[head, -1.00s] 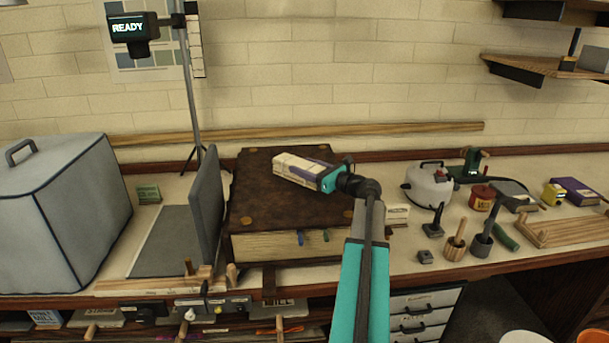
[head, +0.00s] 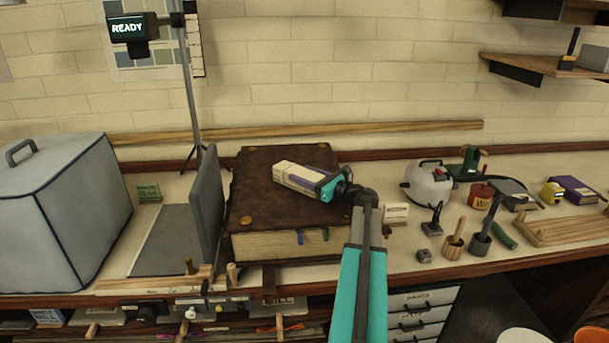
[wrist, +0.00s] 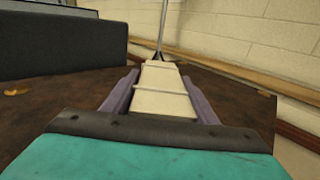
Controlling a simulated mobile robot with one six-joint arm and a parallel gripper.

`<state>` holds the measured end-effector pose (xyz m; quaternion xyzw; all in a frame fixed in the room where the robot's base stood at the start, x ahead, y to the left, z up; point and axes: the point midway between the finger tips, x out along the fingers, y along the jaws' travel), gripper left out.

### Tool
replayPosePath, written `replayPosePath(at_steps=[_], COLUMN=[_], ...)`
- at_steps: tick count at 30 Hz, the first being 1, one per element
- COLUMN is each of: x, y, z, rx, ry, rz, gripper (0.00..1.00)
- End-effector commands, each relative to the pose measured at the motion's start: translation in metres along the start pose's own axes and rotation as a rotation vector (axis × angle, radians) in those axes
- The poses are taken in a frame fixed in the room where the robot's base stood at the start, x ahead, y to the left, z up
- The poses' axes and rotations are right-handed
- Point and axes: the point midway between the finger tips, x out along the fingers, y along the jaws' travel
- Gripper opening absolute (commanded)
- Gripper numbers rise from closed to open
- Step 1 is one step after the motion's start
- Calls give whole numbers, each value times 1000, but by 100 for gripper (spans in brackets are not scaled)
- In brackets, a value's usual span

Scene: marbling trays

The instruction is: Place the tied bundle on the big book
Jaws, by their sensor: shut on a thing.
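The tied bundle (head: 296,175) is a pale block with thin cords around it. My gripper (head: 316,178) is shut on it, with purple fingers along its two sides. In the wrist view the bundle (wrist: 162,92) runs forward between the fingers (wrist: 160,95). The big book (head: 265,215) is a thick brown volume with metal studs, lying flat on the bench. The bundle is over the book's cover, towards its right half. I cannot tell whether it touches the cover (wrist: 230,100). The end of the bundle nearest my wrist is hidden.
A grey upright panel (head: 207,200) stands just left of the book, with a large grey covered box (head: 60,215) beyond it. A thin stand (head: 190,90) rises behind. Right of my arm are a white kettle-like pot (head: 428,184) and several small tools.

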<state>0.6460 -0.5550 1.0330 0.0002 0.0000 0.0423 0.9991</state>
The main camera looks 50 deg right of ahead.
Motion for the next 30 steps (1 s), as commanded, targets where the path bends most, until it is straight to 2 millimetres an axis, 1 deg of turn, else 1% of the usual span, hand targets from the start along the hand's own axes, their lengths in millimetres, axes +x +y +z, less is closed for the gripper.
replayPosePath(at_steps=[5,10,11,12,14,26,30], x=[0,0,0,0,0,1,-8], y=[0,0,0,0,0,1,1], z=[1,-2,-3,-2,-2,1,-1], rx=[0,1,0,0,0,0,1], ry=[-2,-2,0,0,0,0,0], rz=[1,1,1,1,1,1,0], gripper=[18,18,56,63,72,72,72])
